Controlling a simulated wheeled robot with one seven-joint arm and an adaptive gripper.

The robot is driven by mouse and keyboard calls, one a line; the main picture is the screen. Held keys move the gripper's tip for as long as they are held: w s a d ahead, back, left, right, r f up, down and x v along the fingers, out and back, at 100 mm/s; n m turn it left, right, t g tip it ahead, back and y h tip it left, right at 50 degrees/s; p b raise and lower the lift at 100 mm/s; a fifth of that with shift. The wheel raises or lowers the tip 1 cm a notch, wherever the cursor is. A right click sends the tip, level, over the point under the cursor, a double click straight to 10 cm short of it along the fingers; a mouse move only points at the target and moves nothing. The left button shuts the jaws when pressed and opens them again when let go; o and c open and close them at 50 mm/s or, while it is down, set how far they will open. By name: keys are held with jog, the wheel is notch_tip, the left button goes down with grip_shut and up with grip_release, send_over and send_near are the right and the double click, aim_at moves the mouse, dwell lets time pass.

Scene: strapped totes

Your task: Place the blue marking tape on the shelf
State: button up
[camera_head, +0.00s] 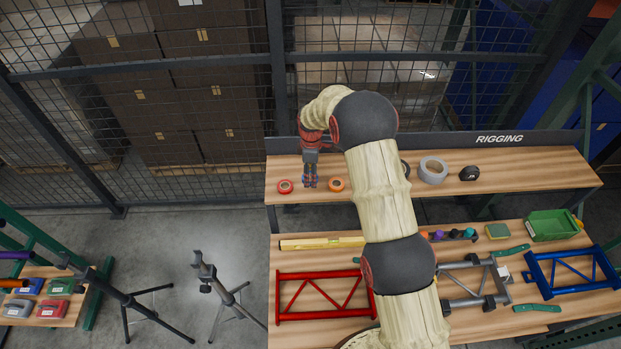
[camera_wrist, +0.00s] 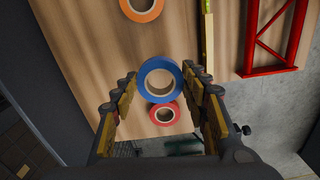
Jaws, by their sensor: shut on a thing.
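My gripper (camera_head: 310,183) points down at the shelf, the upper wooden board (camera_head: 520,174) with the RIGGING sign behind it. In the wrist view its fingers (camera_wrist: 160,82) are shut on the blue marking tape (camera_wrist: 142,82), a roll with a pale core, its open hole facing the camera. The tape is over the shelf; I cannot tell whether it touches the wood. In the head view the gripper mostly hides it.
A red tape roll (camera_head: 286,186) lies left of my gripper and an orange roll (camera_head: 337,184) right of it. Farther right are a grey roll (camera_head: 433,170) and a black tape measure (camera_head: 469,174). The lower bench holds a red frame (camera_head: 322,296) and a blue frame (camera_head: 573,272).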

jog(key=shift+w+f, duration=0.8)
jog(key=shift+f, duration=0.25)
jog(key=shift+w+f+p, duration=0.15)
jog(key=shift+f+p, duration=0.9)
jog(key=shift+f, duration=0.55)
jog(key=shift+f, duration=0.2)
jog(key=o, duration=1)
jog(key=shift+r, duration=0.1)
jog(key=shift+a+r, duration=0.1)
jog(key=shift+r, duration=0.4)
notch_tip(320, 180, up, 11)
jog(key=b, duration=0.3)
jog(key=shift+r, duration=0.2)
